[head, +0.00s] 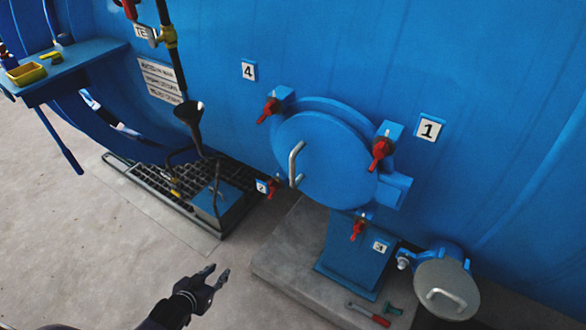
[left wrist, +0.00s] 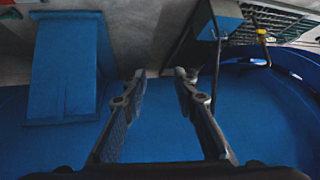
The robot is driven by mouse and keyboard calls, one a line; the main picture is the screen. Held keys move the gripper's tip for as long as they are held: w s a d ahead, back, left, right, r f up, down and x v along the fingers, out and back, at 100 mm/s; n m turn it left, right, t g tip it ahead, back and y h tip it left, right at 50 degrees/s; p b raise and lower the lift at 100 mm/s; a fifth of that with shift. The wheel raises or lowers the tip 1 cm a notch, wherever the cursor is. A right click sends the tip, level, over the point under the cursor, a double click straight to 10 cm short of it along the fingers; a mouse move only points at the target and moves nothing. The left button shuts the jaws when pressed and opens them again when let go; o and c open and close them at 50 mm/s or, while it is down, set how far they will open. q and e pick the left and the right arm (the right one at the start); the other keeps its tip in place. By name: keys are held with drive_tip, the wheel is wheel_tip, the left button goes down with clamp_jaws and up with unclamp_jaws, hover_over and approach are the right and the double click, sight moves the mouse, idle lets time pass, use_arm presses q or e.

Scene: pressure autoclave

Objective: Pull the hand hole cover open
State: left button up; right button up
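The hand hole cover (head: 335,170) is a round blue disc on the blue tank wall, lying over its ring; I cannot tell whether it stands slightly ajar. A pale bar handle (head: 294,164) is on its left part. Red-handled clamps sit around it by labels 4, 1, 2 and 3, such as the upper right one (head: 380,150) and the upper left one (head: 268,109). My left gripper (head: 217,273) is open and empty, low and left of the cover, apart from the handle. Its two spread fingers also show in the left wrist view (left wrist: 159,75). My right gripper is out of view.
A blue pedestal (head: 350,262) on a concrete plinth stands below the cover. A small grey lid with handle (head: 447,290) is at lower right. A floor grate (head: 150,185) and a blue shelf (head: 85,65) are left. The floor at left is clear.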

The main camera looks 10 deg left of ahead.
sight(290, 167)
use_arm(q)
drive_tip(key=w+d+r+t+h, duration=0.25)
drive_tip(key=w+r, duration=0.35)
drive_tip(key=r, duration=0.7)
drive_tip(key=s+d+r+m+t+h+b, duration=0.15)
drive_tip(key=d+r, duration=0.35)
drive_tip(key=r, duration=0.5)
drive_tip(key=d+r+m+t+h, duration=0.1)
drive_tip(key=d+r+m+h, duration=0.15)
drive_tip(key=d+r, duration=0.45)
drive_tip(key=s+d+r+m+t+h+b, duration=0.1)
drive_tip(key=d+r+h, duration=0.15)
drive_tip(key=r, duration=0.95)
drive_tip(key=shift+d+f+p+x, duration=0.15)
drive_tip(key=shift+p+x, duration=0.1)
drive_tip(key=shift+x, duration=1)
drive_tip(key=shift+f+p+x, duration=0.1)
drive_tip(key=shift+p+x, duration=0.2)
drive_tip(key=shift+x, duration=1)
drive_tip(key=shift+d+f+p+x, duration=0.15)
drive_tip(key=shift+p+x, duration=0.1)
drive_tip(key=shift+x, duration=1)
drive_tip(key=shift+s, duration=0.1)
clamp_jaws()
